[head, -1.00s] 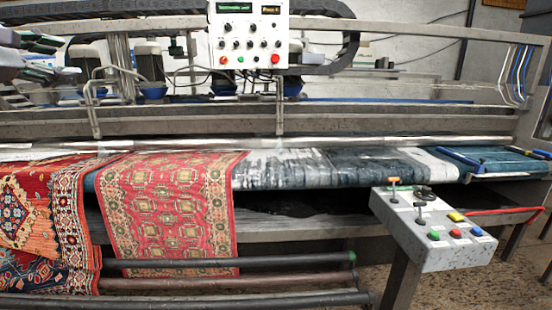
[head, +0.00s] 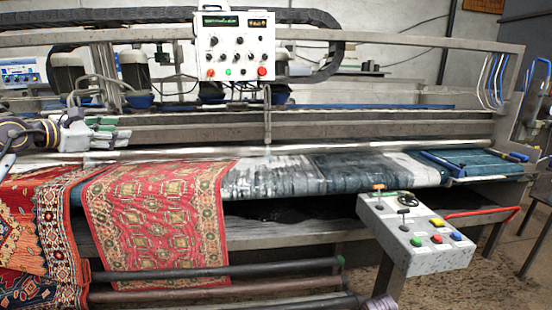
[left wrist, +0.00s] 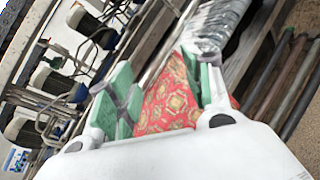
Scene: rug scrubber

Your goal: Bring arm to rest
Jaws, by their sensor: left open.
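My left gripper (head: 114,132) comes in from the left edge in the head view. Its green-padded fingers are apart and point right, in front of the scrubbing machine and above the red rugs. In the left wrist view my left gripper (left wrist: 163,88) is open, with nothing held between its pads. The red patterned rug (left wrist: 172,98) shows behind the gap. My right gripper is not in view.
The red rug (head: 155,215) hangs over the machine's front beside a second rug (head: 40,235). A white control box (head: 235,48) is mounted above. A grey pedestal panel (head: 415,230) with levers and coloured buttons stands at the right. Rollers (head: 215,272) run low in front.

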